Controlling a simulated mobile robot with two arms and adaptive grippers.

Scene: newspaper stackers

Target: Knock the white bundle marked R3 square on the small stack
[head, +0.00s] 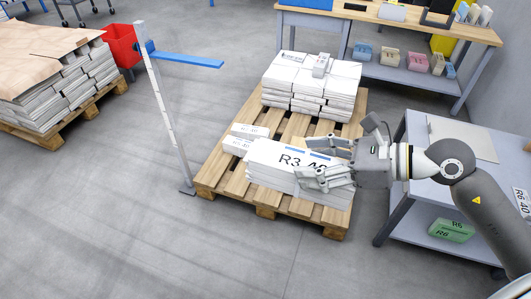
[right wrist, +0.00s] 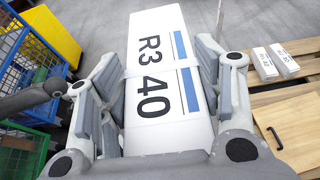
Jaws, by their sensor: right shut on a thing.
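The white bundle marked R3 40 (head: 268,153) lies at the front of the wooden pallet, its label facing up with blue bars beside the lettering. White layers (head: 285,185) show below its top; where the bundle ends and any stack under it begins is unclear. My right gripper (head: 303,160) reaches in from the right, shut on the bundle with a finger on each side. In the right wrist view the bundle (right wrist: 158,60) runs lengthwise between the fingers (right wrist: 166,85), a pale band across it. My left gripper is out of view.
The pallet (head: 213,172) also bears two small labelled white blocks (head: 249,131) behind the bundle and a wider white stack (head: 288,72) at the back. A post with a blue arm (head: 190,61) stands left. A grey table (head: 410,165) stands right. Floor in front is clear.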

